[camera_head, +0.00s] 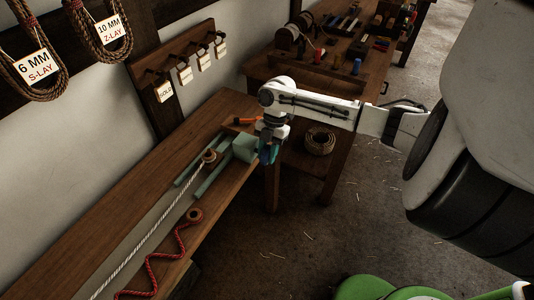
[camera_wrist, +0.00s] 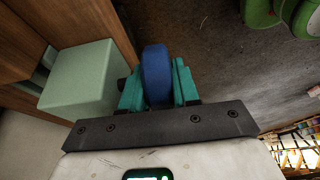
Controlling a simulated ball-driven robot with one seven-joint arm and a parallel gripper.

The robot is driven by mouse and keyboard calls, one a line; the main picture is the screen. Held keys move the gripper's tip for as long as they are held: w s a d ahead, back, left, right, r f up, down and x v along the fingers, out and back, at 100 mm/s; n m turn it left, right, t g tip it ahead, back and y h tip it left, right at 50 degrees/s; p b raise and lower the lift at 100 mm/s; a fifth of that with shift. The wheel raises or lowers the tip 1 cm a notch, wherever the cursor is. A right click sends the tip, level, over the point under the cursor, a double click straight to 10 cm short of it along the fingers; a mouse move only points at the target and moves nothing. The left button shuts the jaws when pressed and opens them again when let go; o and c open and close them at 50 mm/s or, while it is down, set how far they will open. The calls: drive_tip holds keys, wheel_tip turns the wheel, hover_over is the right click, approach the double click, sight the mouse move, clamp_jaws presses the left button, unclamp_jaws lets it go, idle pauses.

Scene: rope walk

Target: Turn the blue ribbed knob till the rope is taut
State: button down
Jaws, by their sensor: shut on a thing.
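The blue knob (camera_wrist: 156,75) shows edge-on in the wrist view, between the teal fingers of my gripper (camera_wrist: 158,88), which are shut on it. In the head view my gripper (camera_head: 268,152) is at the right end of the pale green block (camera_head: 246,147), and the knob is mostly hidden by the fingers. The green block also shows in the wrist view (camera_wrist: 82,80). A pale rope (camera_head: 150,230) runs from a wooden piece (camera_head: 209,156) near the block down to the lower left. It looks nearly straight; I cannot tell its tension.
An orange-handled tool (camera_head: 247,121) lies behind the block. A second table (camera_head: 340,72) with spools stands beyond; a rope coil (camera_head: 319,141) is under it.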

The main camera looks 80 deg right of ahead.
drive_tip(key=y+b, duration=0.2)
drive_tip(key=t+y+b, duration=0.1)
drive_tip(key=y, duration=0.1)
drive_tip(key=shift+d+f+y+b, duration=0.1)
drive_tip(key=shift+f+y+b, duration=0.2)
drive_tip(key=shift+f+b, duration=0.1)
drive_tip(key=shift+d+r+t+y+b, duration=0.15)
drive_tip(key=shift+t+y+b, duration=0.5)
drive_tip(key=shift+y, duration=0.75)
drive_tip(key=c, duration=0.9)
unclamp_jaws()
drive_tip(key=shift+r, duration=0.1)
drive_tip(key=b+v, duration=0.5)
drive_tip(key=v, duration=0.5)
drive_tip(key=shift+d+b, duration=0.4)
drive_tip(key=shift+d, duration=0.05)
